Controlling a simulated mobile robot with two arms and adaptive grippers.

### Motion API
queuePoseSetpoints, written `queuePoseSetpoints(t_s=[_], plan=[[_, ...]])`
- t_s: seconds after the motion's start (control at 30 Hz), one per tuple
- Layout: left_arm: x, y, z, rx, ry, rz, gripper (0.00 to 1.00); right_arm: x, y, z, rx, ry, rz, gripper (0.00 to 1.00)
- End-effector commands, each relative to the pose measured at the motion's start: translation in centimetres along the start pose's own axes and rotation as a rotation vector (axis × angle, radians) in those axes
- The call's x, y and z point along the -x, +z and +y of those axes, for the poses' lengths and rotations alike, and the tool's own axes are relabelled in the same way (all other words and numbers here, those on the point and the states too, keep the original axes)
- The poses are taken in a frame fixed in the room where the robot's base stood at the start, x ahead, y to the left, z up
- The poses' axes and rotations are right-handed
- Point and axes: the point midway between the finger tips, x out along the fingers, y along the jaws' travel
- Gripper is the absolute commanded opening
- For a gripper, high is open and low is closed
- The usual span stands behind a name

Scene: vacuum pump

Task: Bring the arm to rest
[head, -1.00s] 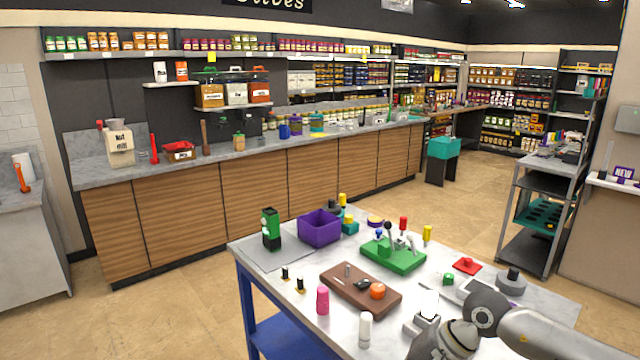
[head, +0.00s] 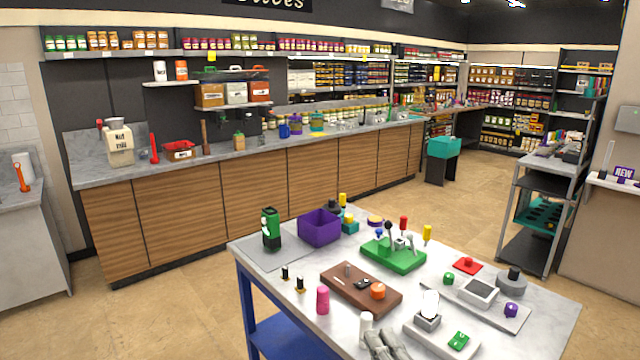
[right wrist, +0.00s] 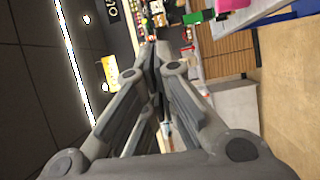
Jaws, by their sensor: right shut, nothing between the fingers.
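My right gripper (head: 385,345) shows at the bottom edge of the head view, in front of the table's near side. Its fingers are shut with nothing between them. In the right wrist view its fingers (right wrist: 153,58) come together, with shelves and ceiling beyond. The rest of the right arm is out of the head view. My left gripper is in neither view. The white worktable (head: 335,270) carries a glass-topped grey device (head: 428,312), a green fixture board (head: 393,256) and a brown board (head: 352,293).
A white bottle (head: 366,328) and pink bottle (head: 322,299) stand near the gripper. A purple bin (head: 319,228) and a green-black device (head: 270,229) stand further back. Open floor surrounds the table.

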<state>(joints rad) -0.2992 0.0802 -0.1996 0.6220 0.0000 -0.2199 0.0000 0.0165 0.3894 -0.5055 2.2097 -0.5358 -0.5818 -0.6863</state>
Motion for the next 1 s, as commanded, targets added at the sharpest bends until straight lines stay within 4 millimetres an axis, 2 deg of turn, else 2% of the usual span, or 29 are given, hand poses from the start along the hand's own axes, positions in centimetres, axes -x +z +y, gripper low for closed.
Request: queuePoseSetpoints(t_s=[0.03,0.13,0.3,0.4,0.5,0.7,0.8,1.0], plan=[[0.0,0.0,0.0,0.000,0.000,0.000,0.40,1.4,1.6,-2.4,-0.143,-0.090,-0.081,0.00],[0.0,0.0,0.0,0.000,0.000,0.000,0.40,4.7,4.3,-7.1,-0.413,-0.260,-0.253,0.00],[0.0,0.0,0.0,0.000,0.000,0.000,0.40,12.8,6.5,-14.5,-0.809,-0.526,-0.560,0.00],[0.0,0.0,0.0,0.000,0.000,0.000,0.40,17.5,6.6,-17.5,-0.978,-0.647,-0.722,0.00],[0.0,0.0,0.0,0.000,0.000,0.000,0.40,21.9,6.2,-19.5,-1.109,-0.746,-0.869,0.00],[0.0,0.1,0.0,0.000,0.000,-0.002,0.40,29.7,4.6,-21.8,-1.297,-0.908,-1.137,0.00],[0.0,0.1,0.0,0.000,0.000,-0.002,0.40,28.5,5.1,-24.4,-1.281,-0.908,-1.127,0.00],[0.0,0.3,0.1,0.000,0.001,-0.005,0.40,27.9,5.5,-30.0,-1.270,-0.929,-1.139,0.00]])
